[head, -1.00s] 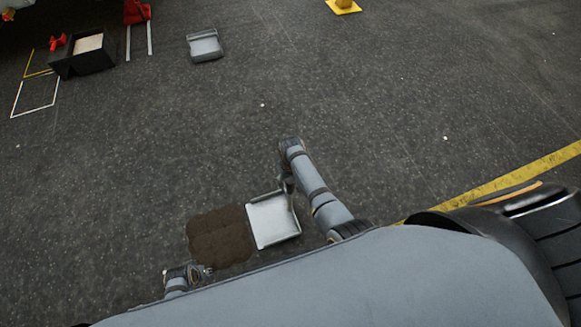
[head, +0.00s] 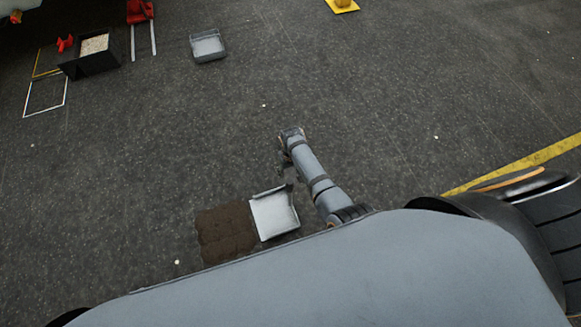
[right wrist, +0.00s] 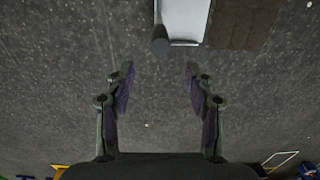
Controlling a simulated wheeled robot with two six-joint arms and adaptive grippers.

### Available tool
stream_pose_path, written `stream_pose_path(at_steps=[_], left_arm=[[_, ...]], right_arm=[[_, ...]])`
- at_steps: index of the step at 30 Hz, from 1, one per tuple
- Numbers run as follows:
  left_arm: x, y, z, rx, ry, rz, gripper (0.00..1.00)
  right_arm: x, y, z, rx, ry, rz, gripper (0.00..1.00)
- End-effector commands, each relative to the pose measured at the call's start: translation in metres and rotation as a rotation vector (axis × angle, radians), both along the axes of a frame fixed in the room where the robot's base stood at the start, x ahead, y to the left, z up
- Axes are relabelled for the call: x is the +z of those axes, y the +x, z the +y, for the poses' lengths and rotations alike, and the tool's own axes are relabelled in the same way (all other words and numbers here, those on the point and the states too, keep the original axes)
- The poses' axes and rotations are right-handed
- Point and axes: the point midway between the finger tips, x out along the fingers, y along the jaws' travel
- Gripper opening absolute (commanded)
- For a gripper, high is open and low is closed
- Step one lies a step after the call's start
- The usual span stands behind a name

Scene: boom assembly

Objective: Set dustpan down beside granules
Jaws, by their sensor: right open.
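The dustpan (head: 274,213) is a pale grey-white tray lying on the dark floor. Its left side is right beside the brown granules (head: 226,232), which form a flat patch. In the right wrist view the dustpan (right wrist: 184,18) is at the top, with its dark handle end (right wrist: 160,46) toward me and the granules (right wrist: 242,22) to its right. My right gripper (head: 283,170) is just beyond the dustpan in the head view. In the right wrist view the gripper (right wrist: 160,75) is open and empty, with bare floor between its fingers. My left gripper is not in view.
A second grey tray (head: 208,46) lies farther off. A black box (head: 92,58) with pale contents and a red item (head: 139,11) are at the far left. A yellow item (head: 343,5) stands at the top. The middle floor is clear.

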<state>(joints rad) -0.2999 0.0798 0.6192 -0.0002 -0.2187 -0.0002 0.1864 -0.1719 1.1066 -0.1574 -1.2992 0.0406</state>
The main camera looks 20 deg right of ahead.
Motion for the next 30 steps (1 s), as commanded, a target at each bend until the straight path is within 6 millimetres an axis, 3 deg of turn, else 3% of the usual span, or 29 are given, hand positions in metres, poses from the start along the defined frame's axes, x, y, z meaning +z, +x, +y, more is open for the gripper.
stream_pose_path(at_steps=[11, 14, 17, 18, 22, 24, 27, 30], left_arm=[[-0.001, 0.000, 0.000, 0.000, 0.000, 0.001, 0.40], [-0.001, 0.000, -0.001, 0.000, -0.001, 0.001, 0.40], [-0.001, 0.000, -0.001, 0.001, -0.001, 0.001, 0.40], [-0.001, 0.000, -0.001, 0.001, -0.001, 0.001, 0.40], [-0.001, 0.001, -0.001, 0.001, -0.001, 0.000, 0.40], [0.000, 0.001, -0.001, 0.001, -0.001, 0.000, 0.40], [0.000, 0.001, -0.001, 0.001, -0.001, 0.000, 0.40], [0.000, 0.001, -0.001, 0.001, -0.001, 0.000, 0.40]], right_arm=[[-0.001, 0.000, 0.000, 0.000, 0.000, 0.000, 0.54], [-0.014, -0.010, -0.004, 0.000, -0.003, 0.003, 0.54], [-0.064, -0.053, -0.022, 0.001, -0.011, 0.001, 0.54], [-0.091, -0.081, -0.033, 0.002, -0.016, -0.005, 0.54], [-0.164, -0.189, -0.076, -0.003, -0.038, -0.031, 0.54], [-0.187, -0.244, -0.100, -0.006, -0.053, -0.051, 0.54], [-0.203, -0.306, -0.126, -0.008, -0.074, -0.073, 0.54], [-0.208, -0.339, -0.142, -0.008, -0.087, -0.092, 0.54]])
